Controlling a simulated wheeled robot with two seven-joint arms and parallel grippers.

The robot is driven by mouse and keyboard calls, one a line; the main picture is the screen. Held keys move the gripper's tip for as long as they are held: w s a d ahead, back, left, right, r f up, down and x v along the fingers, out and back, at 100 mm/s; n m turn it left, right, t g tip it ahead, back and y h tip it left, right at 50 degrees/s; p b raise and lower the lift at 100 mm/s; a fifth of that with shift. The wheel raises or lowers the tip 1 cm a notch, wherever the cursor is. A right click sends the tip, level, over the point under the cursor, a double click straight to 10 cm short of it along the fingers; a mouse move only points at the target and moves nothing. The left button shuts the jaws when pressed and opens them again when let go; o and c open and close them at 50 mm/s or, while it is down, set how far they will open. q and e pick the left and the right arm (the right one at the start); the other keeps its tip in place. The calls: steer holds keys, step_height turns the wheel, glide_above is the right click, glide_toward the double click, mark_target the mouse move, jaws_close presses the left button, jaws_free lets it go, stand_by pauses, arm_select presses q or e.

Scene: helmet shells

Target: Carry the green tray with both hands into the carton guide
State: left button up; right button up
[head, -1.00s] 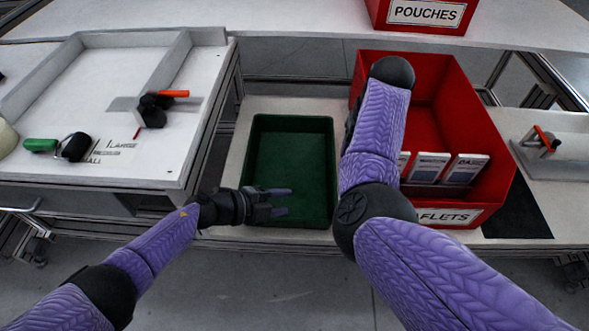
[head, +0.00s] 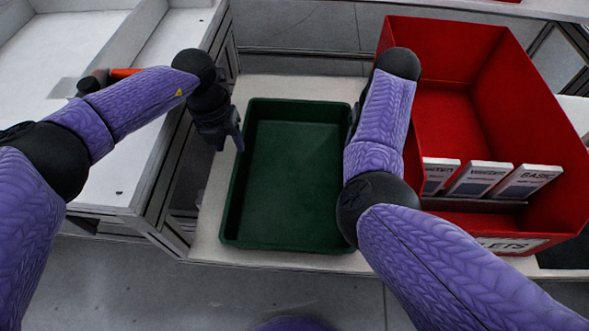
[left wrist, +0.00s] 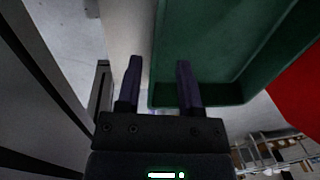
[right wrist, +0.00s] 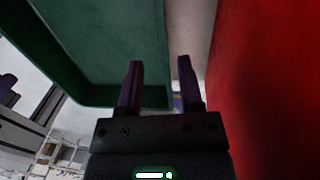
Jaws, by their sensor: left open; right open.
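The green tray (head: 291,180) is empty and rests on the pale bench surface in the middle of the head view. My left gripper (head: 238,143) is open at the tray's left rim. In the left wrist view its fingers (left wrist: 158,80) point along the tray's wall (left wrist: 215,98), one finger on each side of the rim line; contact cannot be told. My right gripper is mostly hidden behind my right arm in the head view. In the right wrist view it is open (right wrist: 160,80), with the tray (right wrist: 100,50) between and left of its fingers. No carton guide can be made out.
A large red bin (head: 450,110) with several small cartons (head: 480,180) stands close on the tray's right, near my right gripper. A white workstation (head: 110,170) with raised edges is on the left. Bare bench shows in front of the tray.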

mark_target(246, 178)
arm_select(q)
steer(key=f, duration=0.5)
steer(key=d+f, duration=0.1)
steer(key=f, duration=0.2)
steer(key=shift+w+f, duration=0.1)
steer(key=shift+f, duration=0.25)
arm_select(e)
steer(key=f, duration=0.8)
steer(key=shift+a+f, duration=0.4)
arm_select(q)
steer(key=shift+d+f, duration=0.1)
steer(key=shift+f, duration=0.55)
arm_select(e)
steer(key=shift+a+f, duration=0.15)
steer(key=shift+f, duration=0.4)
arm_select(q)
jaws_close()
arm_select(e)
jaws_close()
